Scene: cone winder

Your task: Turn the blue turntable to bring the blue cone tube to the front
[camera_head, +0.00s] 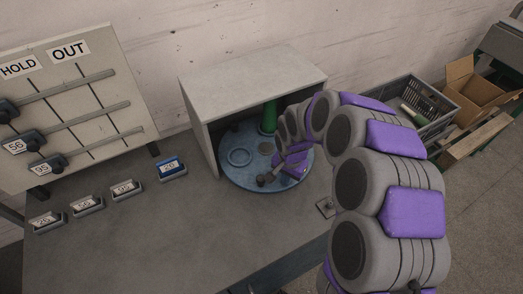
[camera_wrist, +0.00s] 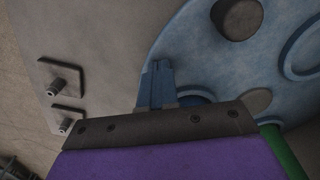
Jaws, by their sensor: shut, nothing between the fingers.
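The blue turntable (camera_head: 233,176) lies flat, partly under a grey open-fronted housing (camera_head: 252,78). It also fills the upper right of the wrist view (camera_wrist: 205,50). A green cone tube (camera_head: 268,118) stands at its back and shows at the lower right of the wrist view (camera_wrist: 279,150). A dark knob (camera_head: 261,181) stands near the front rim. An empty ring (camera_head: 239,157) is at the left. My gripper (camera_head: 285,182) is shut and empty over the front-right rim, right of the knob and apart from it. The blue cone tube is not clearly seen; my wrist hides part of the disc.
Several labelled blocks (camera_head: 124,189) sit on the grey table left of the housing. A board (camera_head: 70,105) with sliders stands behind them. A grey crate (camera_head: 418,105) and cardboard box (camera_head: 475,85) are at the right.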

